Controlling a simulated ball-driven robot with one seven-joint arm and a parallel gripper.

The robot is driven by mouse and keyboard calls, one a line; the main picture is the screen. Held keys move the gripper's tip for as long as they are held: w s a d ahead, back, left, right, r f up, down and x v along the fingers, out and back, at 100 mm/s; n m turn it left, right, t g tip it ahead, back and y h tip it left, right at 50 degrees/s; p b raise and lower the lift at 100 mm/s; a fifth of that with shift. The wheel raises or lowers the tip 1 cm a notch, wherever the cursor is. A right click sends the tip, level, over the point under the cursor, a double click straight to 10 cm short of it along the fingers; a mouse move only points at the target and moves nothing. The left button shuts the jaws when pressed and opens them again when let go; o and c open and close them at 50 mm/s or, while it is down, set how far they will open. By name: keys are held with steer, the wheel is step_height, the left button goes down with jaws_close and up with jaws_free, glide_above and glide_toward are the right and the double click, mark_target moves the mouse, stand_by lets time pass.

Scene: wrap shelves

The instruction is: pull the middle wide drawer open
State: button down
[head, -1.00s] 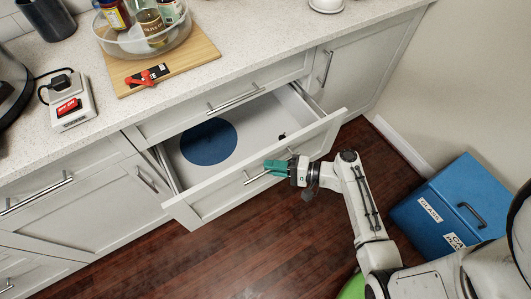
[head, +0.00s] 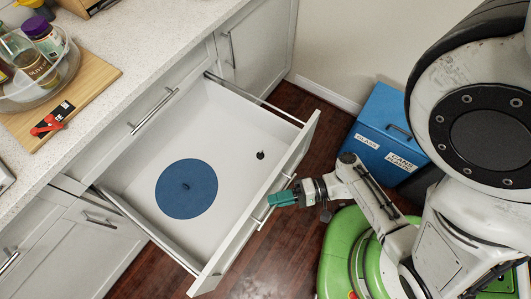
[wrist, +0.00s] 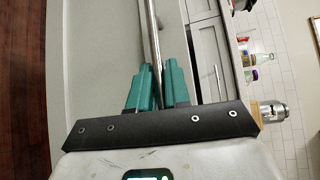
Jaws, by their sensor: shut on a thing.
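The middle wide drawer (head: 228,108) is pulled well out from the cabinet in the head view. Its white inside holds a round blue disc (head: 187,188) and a small dark item (head: 260,155) near the right side. My gripper (head: 272,199) is at the drawer's front, shut on its bar handle (head: 262,216). In the wrist view the two teal fingers (wrist: 160,88) stand on either side of the metal handle bar (wrist: 151,40). The middle of the handle is hidden by the fingers in the head view.
A shut drawer with a handle (head: 154,111) sits above the open one. A blue bin (head: 385,130) stands by the wall, right of the drawer. The counter holds a wooden board (head: 95,85) and a bowl of jars (head: 35,70). Dark wood floor (head: 290,235) lies ahead of the drawer.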

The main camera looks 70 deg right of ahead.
steer(key=shift+s+a, duration=0.2)
steer(key=shift+s, duration=0.4)
steer(key=c, duration=1.2)
jaws_free()
steer(key=b+v, duration=0.1)
steer(key=v, duration=0.9)
steer(key=shift+s+d+b, duration=0.15)
steer(key=shift+s+b, duration=0.25)
